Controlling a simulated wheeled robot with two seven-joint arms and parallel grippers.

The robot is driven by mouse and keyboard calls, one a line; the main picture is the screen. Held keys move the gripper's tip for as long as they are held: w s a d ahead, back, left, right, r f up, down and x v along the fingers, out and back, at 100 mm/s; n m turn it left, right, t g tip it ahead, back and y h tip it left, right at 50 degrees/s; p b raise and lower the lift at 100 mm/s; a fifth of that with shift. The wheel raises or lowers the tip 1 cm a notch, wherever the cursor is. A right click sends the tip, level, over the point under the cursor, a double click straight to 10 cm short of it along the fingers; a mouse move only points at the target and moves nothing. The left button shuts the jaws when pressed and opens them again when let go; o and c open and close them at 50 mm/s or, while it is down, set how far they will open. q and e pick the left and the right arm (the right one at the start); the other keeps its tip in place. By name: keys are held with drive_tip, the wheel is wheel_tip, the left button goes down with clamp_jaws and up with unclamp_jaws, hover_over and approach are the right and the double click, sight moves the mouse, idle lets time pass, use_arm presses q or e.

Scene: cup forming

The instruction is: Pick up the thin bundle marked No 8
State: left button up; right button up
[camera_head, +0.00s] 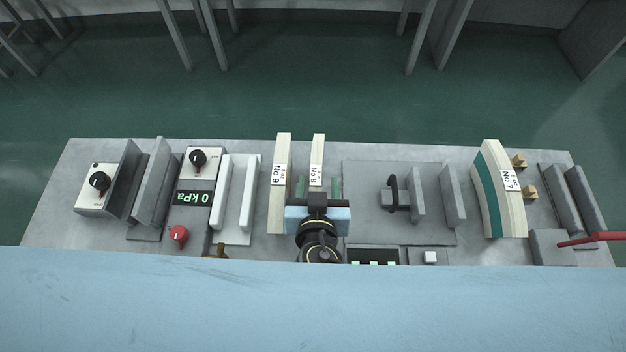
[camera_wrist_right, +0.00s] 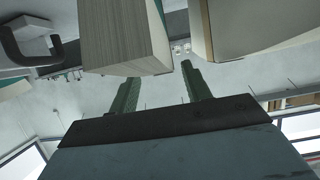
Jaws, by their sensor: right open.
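The thin cream bundle marked No 8 (camera_head: 317,150) stands upright on the grey bench in the head view, beside the thicker bundle No 9 (camera_head: 283,150). My right gripper (camera_head: 318,187) is open at its near end, with one green finger on each side of it in this view. The wrist view shows the green fingers (camera_wrist_right: 159,75) apart, with nothing clearly between them. A bundle with page edges (camera_wrist_right: 125,40), probably No 8, is close at upper left there; another bundle (camera_wrist_right: 250,25) is at upper right. I cannot tell whether a finger touches either. My left gripper is out of view.
A grey plate with a black handle (camera_head: 393,195) lies to the right, then bundle No 7 (camera_head: 497,190). A white two-walled holder (camera_head: 236,195) and a pressure panel (camera_head: 192,205) stand to the left. A light blue surface (camera_head: 300,310) fills the foreground.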

drive_tip(key=shift+x, duration=0.8)
drive_tip(key=shift+s+r, duration=0.1)
drive_tip(key=shift+s, duration=0.15)
drive_tip(key=shift+c, duration=0.6)
clamp_jaws()
drive_tip(key=shift+w, duration=0.1)
